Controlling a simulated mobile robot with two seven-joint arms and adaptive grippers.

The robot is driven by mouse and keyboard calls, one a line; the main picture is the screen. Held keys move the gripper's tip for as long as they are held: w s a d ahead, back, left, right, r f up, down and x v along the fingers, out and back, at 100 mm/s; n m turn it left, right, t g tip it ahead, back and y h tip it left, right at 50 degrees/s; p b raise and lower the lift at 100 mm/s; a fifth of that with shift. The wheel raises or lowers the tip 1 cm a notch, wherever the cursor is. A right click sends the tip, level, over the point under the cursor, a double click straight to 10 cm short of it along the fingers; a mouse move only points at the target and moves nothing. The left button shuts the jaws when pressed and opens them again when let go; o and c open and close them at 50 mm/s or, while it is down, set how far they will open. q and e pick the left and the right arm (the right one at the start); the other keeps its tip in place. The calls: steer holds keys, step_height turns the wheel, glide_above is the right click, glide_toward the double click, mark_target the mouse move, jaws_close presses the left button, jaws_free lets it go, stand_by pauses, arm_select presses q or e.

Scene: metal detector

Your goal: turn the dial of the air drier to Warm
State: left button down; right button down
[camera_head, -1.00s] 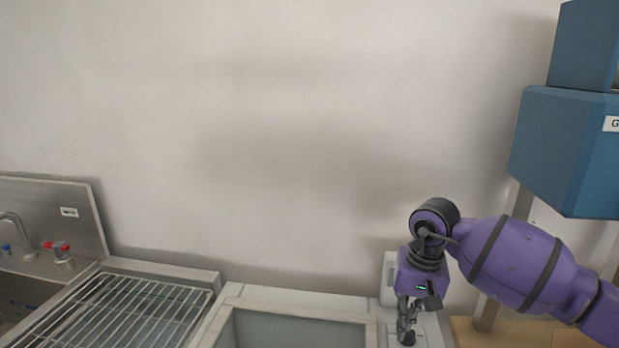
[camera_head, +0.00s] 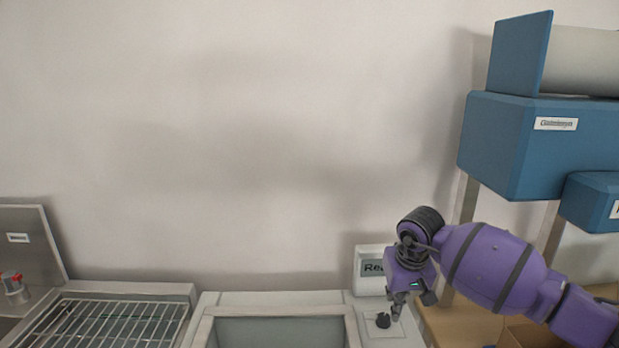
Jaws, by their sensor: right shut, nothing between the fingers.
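The air drier is most likely the pale box (camera_head: 254,299) with a recessed basin at the bottom centre. At its right end is a panel with a small black dial (camera_head: 383,320). My right gripper (camera_head: 396,308) is shut and empty, pointing down just above and right of the dial. I cannot tell if it touches the dial. The dial's setting is too small to read. My left gripper is not in view.
A metal rack (camera_head: 110,326) and a sink with a red-handled tap (camera_head: 13,284) stand at the left. A blue machine (camera_head: 500,140) on posts stands at the right, above a wooden table (camera_head: 450,325). The wall behind is bare.

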mark_target(384, 320)
steer(key=b+x, duration=0.1)
steer(key=x, duration=0.2)
steer(key=s+b+x, duration=0.1)
steer(key=x, duration=0.2)
steer(key=shift+s+f, duration=0.25)
steer(key=shift+f, duration=0.25)
steer(key=shift+w+b, duration=0.35)
steer(key=shift+b, duration=0.1)
stand_by(0.6)
steer(key=shift+a+r, duration=0.1)
stand_by(0.4)
steer(key=shift+a, duration=0.25)
